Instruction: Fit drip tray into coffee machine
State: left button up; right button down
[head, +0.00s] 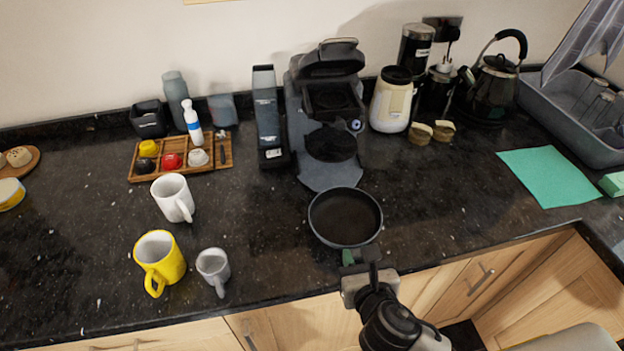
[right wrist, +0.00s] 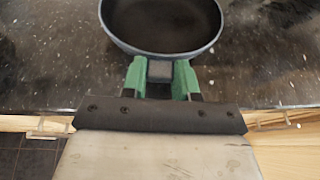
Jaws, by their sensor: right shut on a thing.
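The drip tray (head: 345,218) is a round, dark, shallow dish with a grey-blue rim, over the counter just in front of the coffee machine. My right gripper (head: 355,257) is shut on its short tab at the near side. In the right wrist view, the green fingers (right wrist: 160,78) grip the tab on both sides of the tray (right wrist: 160,22). I cannot tell whether the tray touches the counter. The coffee machine (head: 328,68) is dark grey, with a round dark recess (head: 331,144) low in its front and a grey base lip (head: 330,177). My left gripper is not in view.
A tall grey box (head: 267,115) stands close left of the machine; a cream canister (head: 391,100) stands right. A white mug (head: 173,197), yellow mug (head: 160,262) and grey cup (head: 214,268) stand left. Counter right of the tray is clear up to a green cloth (head: 548,176).

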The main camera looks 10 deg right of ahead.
jog(key=shift+a, duration=0.1)
jog(key=p, duration=0.2)
send_near(340, 196)
jog(key=shift+f+h, duration=0.3)
jog(key=shift+f, duration=0.45)
jog(key=w+p, duration=0.1)
jog(key=w, duration=0.6)
jog(key=shift+f, duration=0.15)
jog(key=w, duration=0.3)
jog(key=shift+w, duration=0.2)
jog(key=shift+f, duration=0.85)
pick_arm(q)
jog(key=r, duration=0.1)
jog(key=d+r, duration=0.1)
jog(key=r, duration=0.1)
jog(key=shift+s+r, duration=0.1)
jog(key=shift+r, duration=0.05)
pick_arm(e)
jog(key=shift+s, duration=0.15)
